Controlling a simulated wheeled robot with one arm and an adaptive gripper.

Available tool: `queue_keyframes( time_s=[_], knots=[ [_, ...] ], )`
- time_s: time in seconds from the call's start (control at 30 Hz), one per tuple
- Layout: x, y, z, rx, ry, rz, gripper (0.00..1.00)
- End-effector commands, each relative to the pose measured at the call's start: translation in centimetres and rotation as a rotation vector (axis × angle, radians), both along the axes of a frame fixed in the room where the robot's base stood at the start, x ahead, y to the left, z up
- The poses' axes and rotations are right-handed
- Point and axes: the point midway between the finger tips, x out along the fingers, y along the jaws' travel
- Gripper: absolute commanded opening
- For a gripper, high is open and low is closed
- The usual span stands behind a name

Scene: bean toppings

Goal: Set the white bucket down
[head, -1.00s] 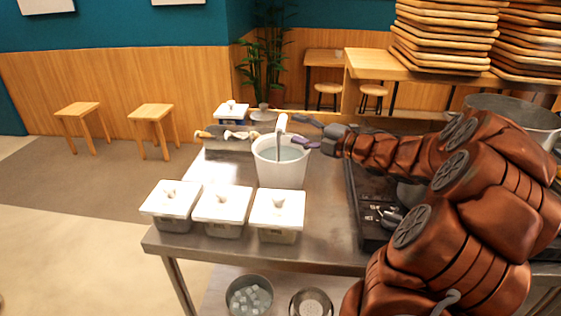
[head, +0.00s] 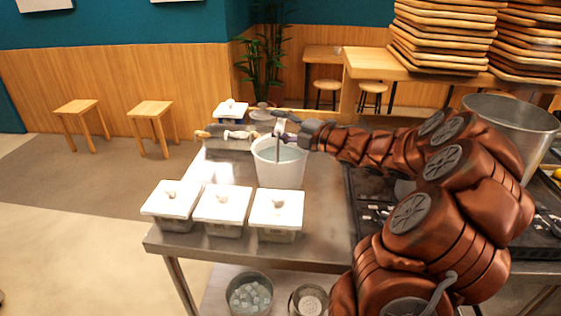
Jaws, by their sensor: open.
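The white bucket (head: 279,170) stands upright on the steel table (head: 321,218), behind the row of lidded containers. A greyish content shows inside it, and a pale upright handle-like piece rises above its rim. My gripper (head: 284,132) is open at the bucket's far rim, around or just beside the upright piece; I cannot tell whether it touches it. My arm reaches in from the right, and the fingers partly hide the bucket's back rim.
Several white-lidded containers (head: 222,205) line the table's front left. Another container (head: 230,109) and wooden-handled tools (head: 227,133) sit behind the bucket. A black stove (head: 370,212) and large metal pot (head: 512,128) are at right. Bare table lies right of the bucket.

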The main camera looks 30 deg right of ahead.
Motion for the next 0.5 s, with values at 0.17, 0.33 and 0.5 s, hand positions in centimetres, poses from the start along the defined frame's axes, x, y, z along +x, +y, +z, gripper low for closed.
queue_keyframes(
  time_s=[0.17, 0.33, 0.5],
  knots=[
    [-0.02, -0.02, 0.01, 0.0, 0.0, 0.0, 0.47],
    [-0.02, -0.02, 0.03, -0.001, -0.001, 0.0, 0.29],
    [-0.03, -0.02, 0.04, -0.001, -0.001, 0.0, 0.11]
  ],
)
